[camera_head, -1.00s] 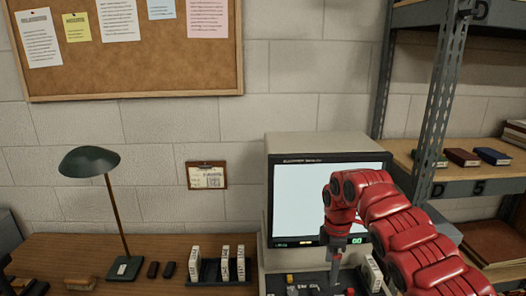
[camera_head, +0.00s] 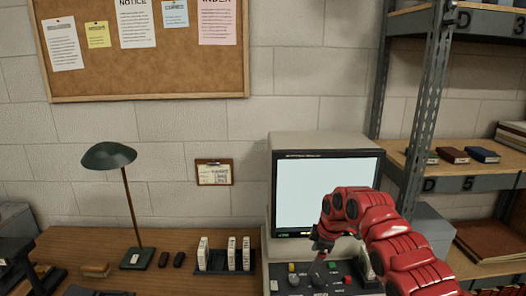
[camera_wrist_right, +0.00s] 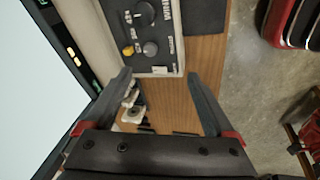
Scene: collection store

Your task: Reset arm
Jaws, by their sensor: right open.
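My right arm (camera_head: 385,235) is red and reaches in from the lower right of the head view. My right gripper (camera_head: 318,254) is in front of the monitor, over the control panel, and is partly hidden by its wrist. In the right wrist view its two grey fingers (camera_wrist_right: 158,77) are spread apart with nothing held between them. Below and between them lie the control panel's edge, small pale objects (camera_wrist_right: 131,112) and bare wood. My left gripper cannot be made out in the head view.
The monitor (camera_head: 300,185) stands behind my right gripper, with knobs and buttons on the panel (camera_head: 335,277) below. A green lamp (camera_head: 110,156) and a rack of white cartridges (camera_head: 231,254) stand left on the wooden desk. A metal shelf (camera_head: 480,185) stands right, near my arm.

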